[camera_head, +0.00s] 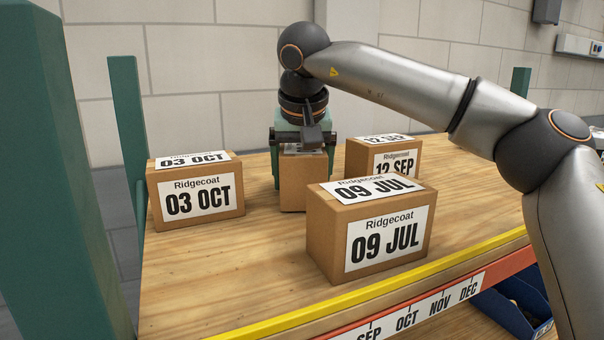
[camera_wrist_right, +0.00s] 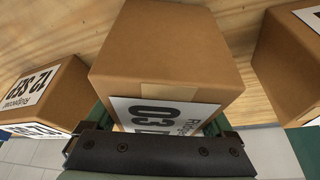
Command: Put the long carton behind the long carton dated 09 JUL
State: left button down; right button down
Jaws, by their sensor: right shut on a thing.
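The carton dated 09 JUL (camera_head: 323,235) stands near the front of the wooden shelf, its label facing the head camera. My right gripper (camera_head: 303,150) is shut on a brown carton (camera_head: 295,195) behind it and a little to its left in the head view. The 09 JUL carton partly hides the held carton. In the right wrist view the held carton (camera_wrist_right: 165,50) carries a white label beginning with 03; the rest is cut off by the gripper (camera_wrist_right: 160,145). I cannot tell whether it touches the shelf. My left gripper is not in view.
A carton dated 03 OCT (camera_head: 198,202) stands at the left, and one dated 12 SEP (camera_head: 367,160) stands right of the held carton. Green posts (camera_head: 127,120) edge the shelf (camera_head: 215,270). A yellow strip (camera_head: 350,302) marks its front; the front left is clear.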

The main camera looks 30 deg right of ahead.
grip_release()
jog(key=shift+f, duration=0.1)
jog(key=p+v, duration=0.1)
jog(key=v, duration=1.1)
jog(key=shift+r, duration=0.25)
jog(key=shift+s, duration=0.1)
